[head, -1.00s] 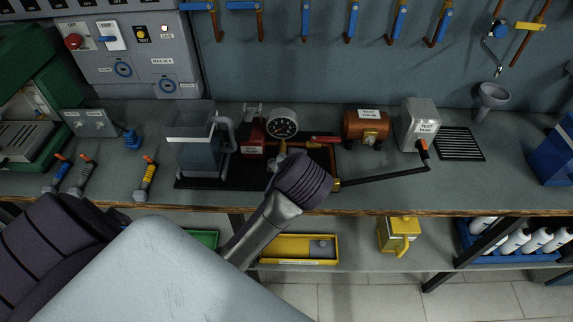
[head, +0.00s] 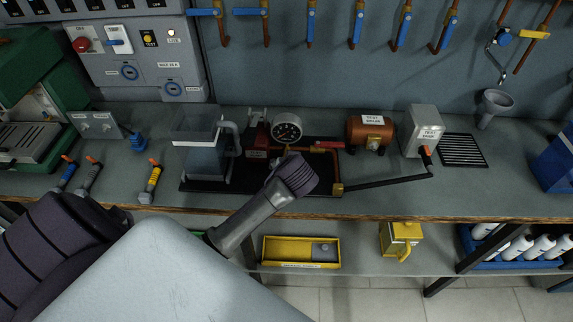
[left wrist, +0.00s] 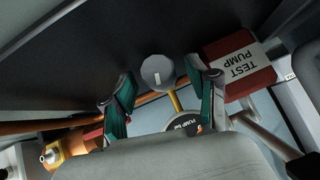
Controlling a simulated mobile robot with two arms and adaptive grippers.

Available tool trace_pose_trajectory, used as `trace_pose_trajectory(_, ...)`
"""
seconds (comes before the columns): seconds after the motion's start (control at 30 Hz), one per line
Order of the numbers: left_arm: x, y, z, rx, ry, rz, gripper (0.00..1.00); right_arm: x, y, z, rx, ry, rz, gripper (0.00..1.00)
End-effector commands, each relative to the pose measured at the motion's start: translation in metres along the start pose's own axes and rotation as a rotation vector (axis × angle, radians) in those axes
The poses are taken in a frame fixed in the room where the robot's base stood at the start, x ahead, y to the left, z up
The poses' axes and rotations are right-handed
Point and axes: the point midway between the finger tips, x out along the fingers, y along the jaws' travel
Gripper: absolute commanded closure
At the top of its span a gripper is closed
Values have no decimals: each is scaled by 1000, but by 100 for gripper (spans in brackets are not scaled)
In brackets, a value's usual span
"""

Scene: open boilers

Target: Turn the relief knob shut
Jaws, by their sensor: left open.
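The relief knob, a round grey knob with a white mark (left wrist: 157,73), shows in the left wrist view. My left gripper (left wrist: 161,70) is open, with one green-padded finger on each side of the knob. I see gaps between knob and fingers, and cannot tell any contact. In the head view my left wrist hides the fingers and the knob. The red test pump (left wrist: 237,68) is beside the right finger. The pump gauge (head: 287,130) stands just behind my wrist. My right gripper is not in view.
A clear water tank (head: 197,155) stands left of the pump. A copper test boiler (head: 369,131) and a grey test tank (head: 421,130) stand to the right. A copper pipe (left wrist: 60,127) runs near the fingers.

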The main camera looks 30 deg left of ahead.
Motion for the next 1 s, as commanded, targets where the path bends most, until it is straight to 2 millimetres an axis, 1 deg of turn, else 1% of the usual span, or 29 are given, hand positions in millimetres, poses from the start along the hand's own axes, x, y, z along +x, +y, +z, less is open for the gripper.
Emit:
trace_pose_trajectory(0.07, 0, 0, 0, 0, 0, 0, 41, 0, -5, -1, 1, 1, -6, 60)
trace_pose_trajectory(0.23, 0, 0, 0, 1, 0, 0, 68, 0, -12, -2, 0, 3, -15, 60)
trace_pose_trajectory(0.4, 0, 0, 0, 1, 0, -1, 96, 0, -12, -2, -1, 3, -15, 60)
trace_pose_trajectory(0.43, 0, 0, 0, 1, 0, -1, 100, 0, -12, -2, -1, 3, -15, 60)
trace_pose_trajectory(0.57, -2, -1, 0, -22, -4, 21, 100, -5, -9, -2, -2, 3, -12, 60)
trace_pose_trajectory(0.73, -2, -3, 0, -116, -6, 114, 100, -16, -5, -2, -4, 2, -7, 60)
trace_pose_trajectory(1.0, 0, -2, 0, -143, -1, 142, 100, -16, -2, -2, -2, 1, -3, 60)
